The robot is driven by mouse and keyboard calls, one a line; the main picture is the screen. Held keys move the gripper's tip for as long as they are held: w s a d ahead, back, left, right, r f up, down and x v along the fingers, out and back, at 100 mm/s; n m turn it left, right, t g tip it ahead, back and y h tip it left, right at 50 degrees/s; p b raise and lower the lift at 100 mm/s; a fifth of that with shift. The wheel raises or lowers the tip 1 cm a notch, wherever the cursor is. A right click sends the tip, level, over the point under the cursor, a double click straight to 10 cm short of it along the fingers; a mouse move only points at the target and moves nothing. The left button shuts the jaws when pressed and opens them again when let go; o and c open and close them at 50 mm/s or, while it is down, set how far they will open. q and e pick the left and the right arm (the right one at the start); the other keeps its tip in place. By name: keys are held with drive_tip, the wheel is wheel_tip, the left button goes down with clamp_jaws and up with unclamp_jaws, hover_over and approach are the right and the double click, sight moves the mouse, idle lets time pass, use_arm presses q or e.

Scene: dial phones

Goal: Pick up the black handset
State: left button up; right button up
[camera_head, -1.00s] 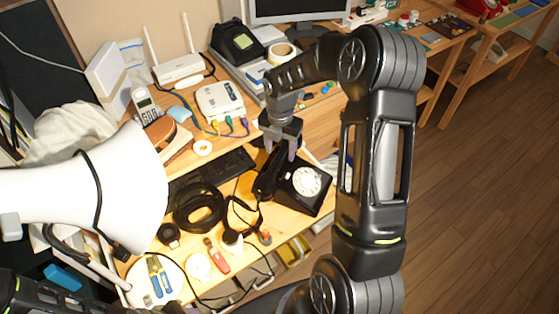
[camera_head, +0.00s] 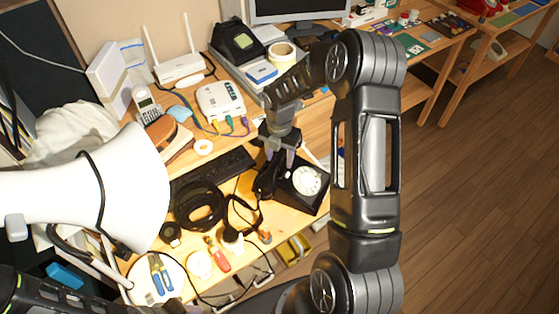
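The black handset (camera_head: 265,184) lies along the left side of the black rotary phone (camera_head: 305,186), which has a white dial and stands on the wooden desk. My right gripper (camera_head: 279,161) points down at the far end of the handset. Its two fingers are apart, one on each side of that end or just above it; I cannot tell whether they touch it. The gripper and its fingers partly hide the far end of the handset. Of my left arm only a dark part shows at the lower left; its gripper is out of view.
A black keyboard (camera_head: 213,171) and a coiled black cable (camera_head: 199,207) lie left of the phone. A white lamp shade (camera_head: 95,195) covers the desk's left side. A white box with cables (camera_head: 220,100) stands behind. The floor at right is clear.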

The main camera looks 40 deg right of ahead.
clamp_jaws()
idle(0.3)
idle(0.3)
